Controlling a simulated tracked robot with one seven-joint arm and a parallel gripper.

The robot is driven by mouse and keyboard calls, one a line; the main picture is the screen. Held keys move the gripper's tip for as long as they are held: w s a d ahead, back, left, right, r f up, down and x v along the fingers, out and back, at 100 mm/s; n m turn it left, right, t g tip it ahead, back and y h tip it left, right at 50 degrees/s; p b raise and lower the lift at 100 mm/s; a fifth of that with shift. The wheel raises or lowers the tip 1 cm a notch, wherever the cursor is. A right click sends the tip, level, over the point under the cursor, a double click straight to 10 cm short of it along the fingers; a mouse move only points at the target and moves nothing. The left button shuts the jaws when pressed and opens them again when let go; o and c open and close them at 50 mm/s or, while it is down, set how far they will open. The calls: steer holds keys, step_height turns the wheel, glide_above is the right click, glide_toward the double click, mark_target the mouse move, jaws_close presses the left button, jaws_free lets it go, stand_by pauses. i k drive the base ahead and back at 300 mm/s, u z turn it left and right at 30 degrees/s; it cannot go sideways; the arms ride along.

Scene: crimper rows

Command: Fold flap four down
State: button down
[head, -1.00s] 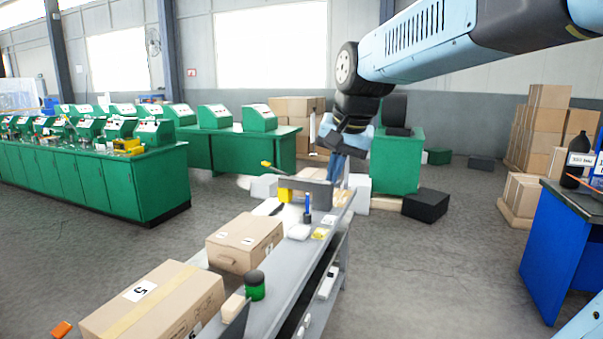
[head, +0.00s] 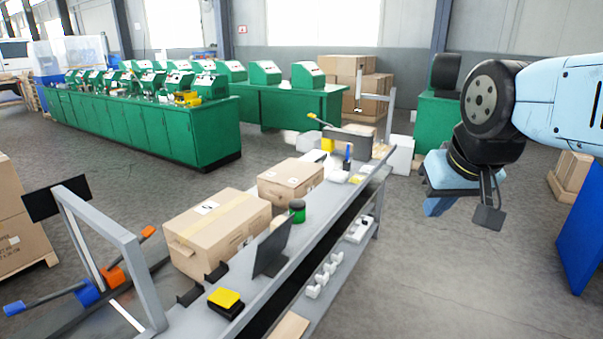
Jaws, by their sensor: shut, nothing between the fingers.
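A large cardboard box (head: 217,232) with tape along its closed top and a small white label stands on the grey bench (head: 318,208). A smaller, closed cardboard box (head: 290,180) stands behind it. No raised flap shows on either box, and I cannot make out which part is flap four. My gripper (head: 437,207) hangs at the right, clear of the bench and both boxes. It is shut, small in the view, and holds nothing.
A green jar (head: 297,210), an upright dark plate (head: 272,250) and a yellow-topped block (head: 225,300) are on the bench. A grey frame (head: 105,240) stands at left. Open floor (head: 460,280) lies right of the bench.

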mark_target(300, 175)
steer(key=k, duration=0.8)
steer(key=z, duration=0.45)
steer(key=i, duration=2.3)
steer(key=u, duration=0.6)
